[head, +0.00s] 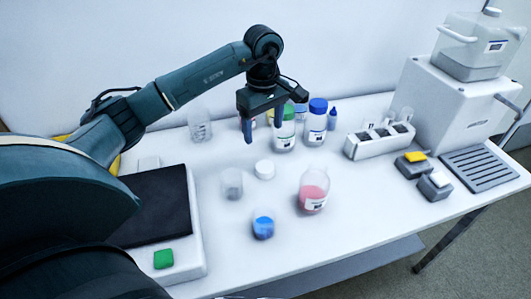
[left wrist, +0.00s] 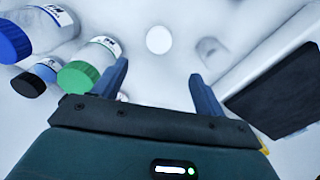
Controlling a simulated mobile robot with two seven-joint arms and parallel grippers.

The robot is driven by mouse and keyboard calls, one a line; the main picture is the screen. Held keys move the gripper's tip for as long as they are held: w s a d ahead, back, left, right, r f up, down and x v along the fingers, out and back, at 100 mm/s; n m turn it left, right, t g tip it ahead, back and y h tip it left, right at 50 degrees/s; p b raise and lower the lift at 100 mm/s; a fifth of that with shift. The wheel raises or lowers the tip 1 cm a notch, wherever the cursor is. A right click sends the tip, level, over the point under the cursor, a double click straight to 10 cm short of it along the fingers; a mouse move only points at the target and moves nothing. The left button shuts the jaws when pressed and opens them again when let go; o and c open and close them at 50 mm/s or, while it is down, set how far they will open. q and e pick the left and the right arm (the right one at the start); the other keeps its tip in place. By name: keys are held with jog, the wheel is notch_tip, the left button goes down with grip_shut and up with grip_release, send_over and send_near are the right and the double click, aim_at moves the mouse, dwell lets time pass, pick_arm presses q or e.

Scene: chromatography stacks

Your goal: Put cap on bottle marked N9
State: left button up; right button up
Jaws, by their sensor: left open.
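A white cap (head: 265,169) lies flat on the bench near the middle. It shows in the left wrist view (left wrist: 159,39) as a white disc ahead of the fingertips. An uncapped bottle with pink liquid (head: 313,192) stands to the right of the cap and nearer the front. Its label is too small to read, so I cannot confirm N9. My left gripper (head: 264,128) is open and empty, above the bench and behind the cap. It also shows in the left wrist view (left wrist: 158,77), its fingers spread. My right gripper is not in view.
A green-capped bottle (head: 284,134) and a blue-capped bottle (head: 315,125) stand close to the left gripper. A clear beaker (head: 231,184) and a beaker of blue liquid (head: 263,226) stand in front. A white rack (head: 379,142) is right.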

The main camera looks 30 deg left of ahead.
pick_arm(q)
jog(key=shift+w+a, duration=0.1)
jog(key=shift+w, duration=0.05)
send_over(265, 166)
jog(key=f, duration=0.7)
jog(key=shift+a+f, duration=0.2)
jog(key=shift+f, duration=0.2)
jog(key=f, duration=0.5)
jog(key=shift+d+f+p, duration=0.15)
jog(key=shift+d+p, duration=0.1)
jog(key=shift+p, duration=0.15)
jog(key=shift+c, duration=0.4)
jog(key=c, duration=0.9)
